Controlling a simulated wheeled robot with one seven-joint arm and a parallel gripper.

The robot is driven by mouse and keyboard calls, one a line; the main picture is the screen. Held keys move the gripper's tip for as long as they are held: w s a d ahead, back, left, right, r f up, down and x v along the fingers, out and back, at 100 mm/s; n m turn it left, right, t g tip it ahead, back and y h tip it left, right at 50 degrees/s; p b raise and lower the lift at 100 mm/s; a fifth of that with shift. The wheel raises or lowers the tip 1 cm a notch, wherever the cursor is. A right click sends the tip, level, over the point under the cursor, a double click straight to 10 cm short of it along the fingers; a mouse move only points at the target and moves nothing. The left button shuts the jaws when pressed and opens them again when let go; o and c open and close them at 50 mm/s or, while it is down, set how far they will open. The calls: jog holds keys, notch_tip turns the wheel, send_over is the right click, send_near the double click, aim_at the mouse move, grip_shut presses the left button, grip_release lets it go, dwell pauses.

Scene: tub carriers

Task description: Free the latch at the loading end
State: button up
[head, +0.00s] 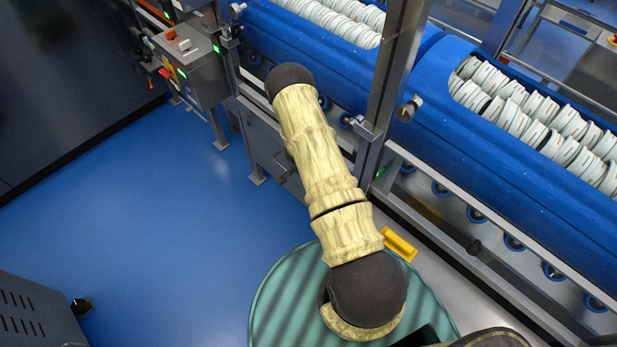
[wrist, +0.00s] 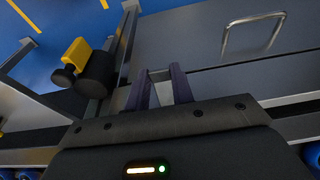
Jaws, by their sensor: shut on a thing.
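My gripper (wrist: 160,76) has its two dark purple fingers shut on a small grey metal piece (wrist: 159,75), which shows between the fingertips in the wrist view. Most of that piece is hidden, and I cannot tell for sure whether it is the latch. A yellow and black knob (wrist: 79,55) sits on a steel post to the left of the fingers, apart from them. In the head view my arm reaches up to the conveyor frame and hides my gripper.
A grey panel with a wire handle (wrist: 252,32) lies to the right of my fingers. The carriers hold rows of white tubs (head: 540,115). A control box (head: 187,60) stands at the upper left, and a green round top (head: 285,300) is below my arm.

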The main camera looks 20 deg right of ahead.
jog(key=o, duration=1)
jog(key=p+v, duration=0.4)
jog(key=v, duration=1.3)
jog(key=shift+a+r+p, duration=0.15)
jog(key=shift+r+p, duration=0.05)
jog(key=shift+p, duration=0.15)
jog(key=shift+w, duration=0.1)
